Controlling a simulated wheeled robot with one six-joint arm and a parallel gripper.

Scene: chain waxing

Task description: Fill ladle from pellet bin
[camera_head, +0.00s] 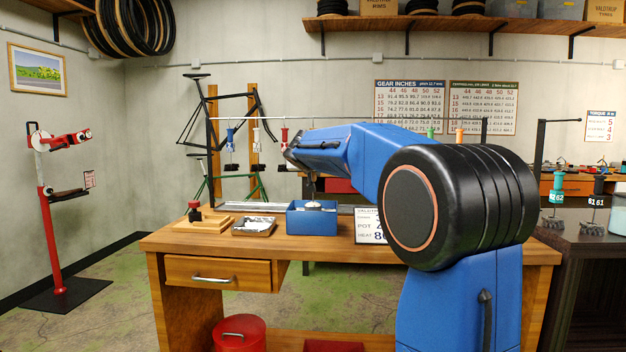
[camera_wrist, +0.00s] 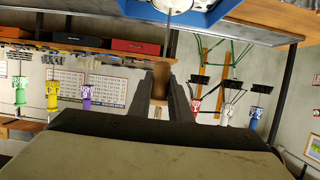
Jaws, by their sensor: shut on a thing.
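The ladle's brown handle (camera_wrist: 160,74) is between the fingers of my gripper (camera_wrist: 161,92), which is shut on it. Its thin metal shaft (camera_wrist: 168,35) runs from the handle toward the blue pellet bin (camera_wrist: 205,17) at the top edge of the wrist view. In the head view the blue bin (camera_head: 311,223) sits on the wooden bench, below the end of my arm. A small pale shape shows at the bin's opening, but I cannot tell pellets from ladle bowl. The ladle's bowl is not clear in the wrist view. My gripper is mostly hidden by my arm in the head view.
On the wooden bench (camera_head: 180,242), a silver tray (camera_head: 254,226) and a wooden block with a dark bottle (camera_head: 194,212) stand left of the bin. A white sign (camera_head: 369,226) stands right of it. Hanging coloured tools (camera_head: 231,140) and a rail are behind.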

